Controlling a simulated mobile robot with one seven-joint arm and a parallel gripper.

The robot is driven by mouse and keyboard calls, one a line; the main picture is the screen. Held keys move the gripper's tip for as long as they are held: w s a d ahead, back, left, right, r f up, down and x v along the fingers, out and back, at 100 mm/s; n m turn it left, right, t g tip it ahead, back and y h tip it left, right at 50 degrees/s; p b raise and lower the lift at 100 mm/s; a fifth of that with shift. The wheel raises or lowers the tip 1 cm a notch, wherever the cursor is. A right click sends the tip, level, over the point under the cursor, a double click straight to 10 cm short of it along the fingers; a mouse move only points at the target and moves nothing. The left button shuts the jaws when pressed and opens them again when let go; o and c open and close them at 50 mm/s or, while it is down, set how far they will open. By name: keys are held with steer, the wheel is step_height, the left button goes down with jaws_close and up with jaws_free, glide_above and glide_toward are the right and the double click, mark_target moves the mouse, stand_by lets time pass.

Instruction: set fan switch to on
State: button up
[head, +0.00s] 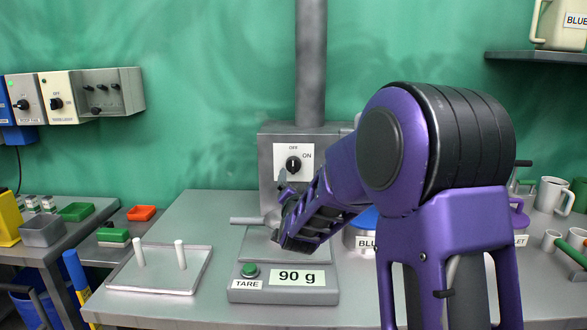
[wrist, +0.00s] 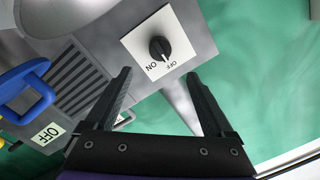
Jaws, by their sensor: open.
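The fan switch is a black rotary knob (head: 293,164) on a white plate, on the front of a grey box with a vertical pipe (head: 311,65) above it. The plate reads OFF at the top and ON at the right. The knob's white mark looks upright, toward OFF. In the wrist view the knob (wrist: 159,48) is ahead of my gripper (wrist: 159,76), whose two fingers are spread apart with nothing between them. The fingers are short of the knob and not touching it. In the head view my arm hides much of the box's lower right.
A scale (head: 283,290) reading 90 g stands below the switch on the grey bench. A white tray (head: 155,286) with two upright pegs is to its left. Mugs (head: 551,194) stand at the far right. Other knob boxes (head: 102,92) hang on the left wall.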

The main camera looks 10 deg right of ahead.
mark_target(294, 168)
steer(key=w, duration=0.4)
steer(key=w+d, duration=0.1)
steer(key=w, duration=0.6)
steer(key=shift+w+d, duration=0.25)
steer(key=shift+w, duration=0.1)
steer(key=shift+c, duration=0.2)
steer(key=c, duration=1.3)
steer(key=shift+m, duration=0.4)
steer(key=m, duration=0.5)
steer(key=shift+f+m, duration=0.1)
steer(key=shift+m, duration=0.2)
steer(key=m, duration=0.5)
steer(key=shift+m+t, duration=0.3)
steer(key=shift+m, duration=0.1)
